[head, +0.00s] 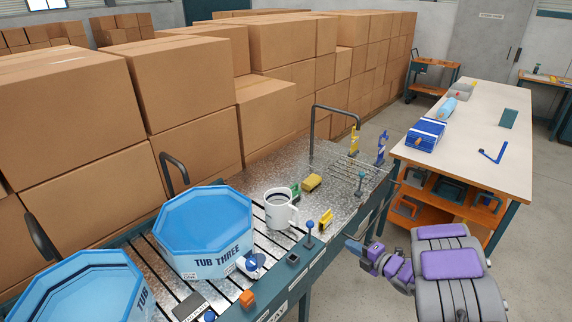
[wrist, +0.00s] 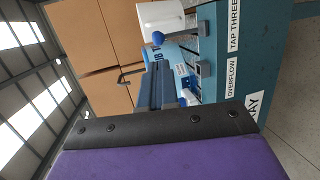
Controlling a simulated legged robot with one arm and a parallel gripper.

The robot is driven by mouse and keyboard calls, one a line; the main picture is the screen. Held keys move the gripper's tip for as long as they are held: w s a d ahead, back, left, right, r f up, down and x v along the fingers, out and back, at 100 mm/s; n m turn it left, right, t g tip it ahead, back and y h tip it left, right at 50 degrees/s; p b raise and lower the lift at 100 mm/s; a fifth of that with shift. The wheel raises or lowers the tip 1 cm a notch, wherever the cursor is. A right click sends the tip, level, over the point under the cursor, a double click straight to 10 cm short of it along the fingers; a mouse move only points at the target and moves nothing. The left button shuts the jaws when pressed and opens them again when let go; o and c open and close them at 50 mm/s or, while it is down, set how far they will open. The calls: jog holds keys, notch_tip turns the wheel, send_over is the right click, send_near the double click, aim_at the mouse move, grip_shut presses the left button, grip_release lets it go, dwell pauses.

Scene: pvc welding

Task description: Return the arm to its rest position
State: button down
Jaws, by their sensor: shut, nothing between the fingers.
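My arm is low at the right front of the metal bench in the head view, purple and grey and bent back over my body. My gripper (head: 354,246) is at its far left end, shut and empty, close beside the bench's front edge.
A pale worktable (head: 470,130) stands right. Cardboard boxes (head: 185,75) line the back. Grey floor (head: 525,235) is clear at right.

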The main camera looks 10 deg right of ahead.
jog(key=w+d+r+m+g+h, duration=0.1)
jog(key=d+r+m+g+h, duration=0.1)
jog(key=d+r+m+h, duration=0.5)
jog(key=s+r+m+g+h, duration=0.3)
jog(key=s+r+m+h, duration=0.3)
jog(key=r, duration=0.3)
jog(key=s+a+r+m+g+y, duration=0.1)
jog(key=s+a+m+g+y, duration=0.2)
jog(key=s+a, duration=1.2)
jog(key=s+a+r+m+g+y, duration=0.2)
jog(key=s+a+m+g, duration=0.5)
jog(key=s+a, duration=0.8)
jog(key=s+y, duration=0.1)
jog(key=s, duration=0.6)
jog(key=shift+s+m+g, duration=0.3)
jog(key=shift+m, duration=0.1)
jog(key=shift+d, duration=0.35)
